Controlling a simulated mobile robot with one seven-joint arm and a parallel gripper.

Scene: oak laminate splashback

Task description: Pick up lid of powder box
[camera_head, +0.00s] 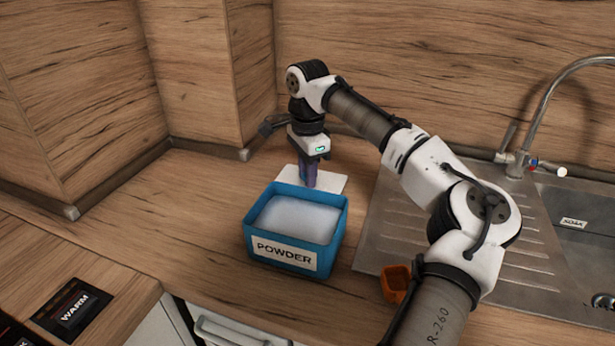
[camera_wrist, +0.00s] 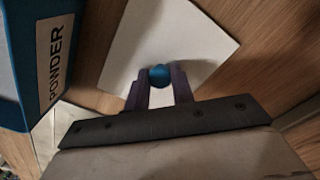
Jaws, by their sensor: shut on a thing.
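The blue powder box (camera_head: 291,258), labelled POWDER, stands open on the wooden counter with pale powder inside. Its side and label also show at the left of the wrist view (camera_wrist: 22,75). The lid is a flat white square plate (camera_head: 329,182) behind the box; in the wrist view the white lid (camera_wrist: 205,50) has a round blue knob (camera_wrist: 159,75) at its middle. My gripper (camera_head: 308,182) points down over the lid, behind the box. In the wrist view my gripper (camera_wrist: 160,84) is shut on the knob. I cannot tell whether the lid touches the counter.
A metal sink (camera_head: 570,235) with drainboard and tap (camera_head: 525,150) is on the right. A small orange container (camera_head: 396,283) sits near the drainboard's front edge. A dark WARM panel (camera_head: 72,309) is at lower left. The counter left of the box is clear.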

